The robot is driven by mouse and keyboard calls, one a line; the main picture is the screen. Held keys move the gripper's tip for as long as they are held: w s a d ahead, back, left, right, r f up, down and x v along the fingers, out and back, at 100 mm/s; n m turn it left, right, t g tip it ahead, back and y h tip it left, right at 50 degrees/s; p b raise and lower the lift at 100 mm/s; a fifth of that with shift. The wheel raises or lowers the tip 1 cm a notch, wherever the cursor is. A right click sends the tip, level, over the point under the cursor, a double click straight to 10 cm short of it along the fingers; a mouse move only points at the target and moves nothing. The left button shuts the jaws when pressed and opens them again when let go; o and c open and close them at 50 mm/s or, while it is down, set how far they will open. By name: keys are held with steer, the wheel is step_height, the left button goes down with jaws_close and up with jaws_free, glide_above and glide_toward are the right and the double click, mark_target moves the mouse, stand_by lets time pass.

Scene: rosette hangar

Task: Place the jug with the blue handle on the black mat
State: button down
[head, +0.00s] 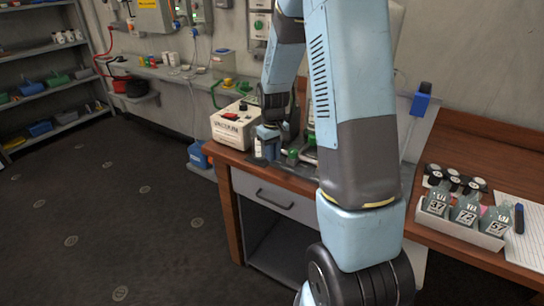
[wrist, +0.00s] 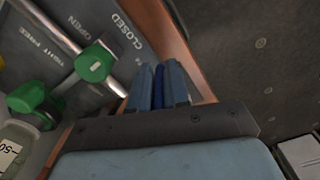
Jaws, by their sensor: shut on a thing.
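My gripper (head: 268,131) is low over the left end of the wooden bench, partly hidden by dark fittings in the head view. In the wrist view its two light blue fingers (wrist: 165,86) are shut on a narrow dark blue piece (wrist: 158,88), which looks like the jug's blue handle.
A grey panel (wrist: 75,15) marked OPEN and CLOSED has green-knobbed valves (wrist: 95,62) left of the fingers. A clear graduated vessel (wrist: 15,145) stands at lower left. The white vacuum box (head: 234,125) is left of my gripper. A white rack (head: 460,228) stands right.

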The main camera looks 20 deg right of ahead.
steer(key=shift+f, duration=0.55)
steer(key=shift+f, duration=0.1)
steer(key=c, duration=1.1)
jaws_free()
step_height(320, 180, up, 12)
steer(key=shift+s+a+r, duration=0.1)
steer(key=shift+r, duration=0.1)
steer(key=s+a+r+t, duration=0.1)
steer(key=s+r+t, duration=0.1)
steer(key=s+r, duration=0.3)
steer(key=s+a+r+m+t, duration=0.1)
steer(key=s+r, duration=0.4)
steer(key=s, duration=0.7)
steer(key=s+a+r+m+t, duration=0.1)
steer(key=s+a+r+t, duration=0.1)
steer(key=s+r, duration=0.3)
steer(key=s+a, duration=0.1)
steer(key=s, duration=0.3)
steer(key=shift+a+r+t, duration=0.25)
steer(key=shift+r+t, duration=0.05)
